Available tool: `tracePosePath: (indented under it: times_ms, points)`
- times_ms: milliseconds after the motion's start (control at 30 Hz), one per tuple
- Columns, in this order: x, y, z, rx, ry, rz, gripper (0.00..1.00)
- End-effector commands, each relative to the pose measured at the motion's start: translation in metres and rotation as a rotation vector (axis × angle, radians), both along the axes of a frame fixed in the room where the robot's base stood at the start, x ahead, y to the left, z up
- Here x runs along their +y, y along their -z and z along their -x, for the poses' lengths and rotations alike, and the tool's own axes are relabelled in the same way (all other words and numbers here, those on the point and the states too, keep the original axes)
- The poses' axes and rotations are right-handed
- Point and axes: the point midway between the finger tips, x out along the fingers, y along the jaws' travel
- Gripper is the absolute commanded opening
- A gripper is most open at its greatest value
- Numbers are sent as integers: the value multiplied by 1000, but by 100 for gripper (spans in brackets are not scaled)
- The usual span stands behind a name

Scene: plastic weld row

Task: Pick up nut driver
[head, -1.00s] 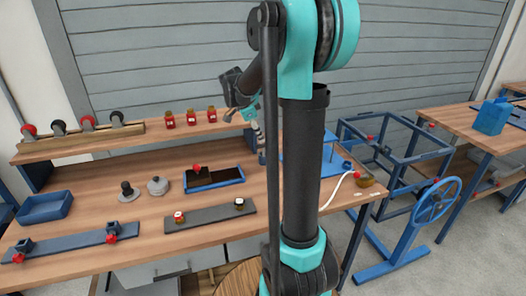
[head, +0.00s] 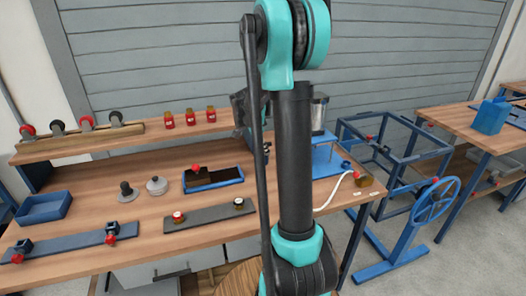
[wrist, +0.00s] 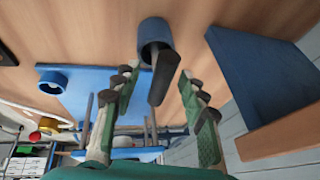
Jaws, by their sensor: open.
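In the wrist view, a dark, narrow tool (wrist: 163,78) sticks out of a blue-grey cup (wrist: 155,32) on the wooden bench. It looks like the nut driver's end, but its other part is hidden in the cup. My gripper (wrist: 158,84) is open, with one finger on each side of the dark tool. The fingers appear apart from it. In the head view my own arm hides the cup, the tool and most of my gripper.
A blue shelf-end panel (wrist: 255,70) stands close to the right finger. A blue base plate (wrist: 88,88) with a blue ring (wrist: 53,82) lies to the left. In the head view, a dark-filled blue tray (head: 228,182) sits left of my arm.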

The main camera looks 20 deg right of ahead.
Motion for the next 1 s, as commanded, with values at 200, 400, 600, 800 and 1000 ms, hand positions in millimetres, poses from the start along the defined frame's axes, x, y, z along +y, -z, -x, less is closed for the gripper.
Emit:
tracePosePath:
  times_ms: [200,400,600,800,1000]
  points:
    - [0,0,0,0,0,0,22]
    - [0,0,0,0,0,0,0]
    - [0,-1,0,0,0,0,0]
    - [0,-2,0,0,0,0,0]
    - [0,-16,0,0,0,0,0]
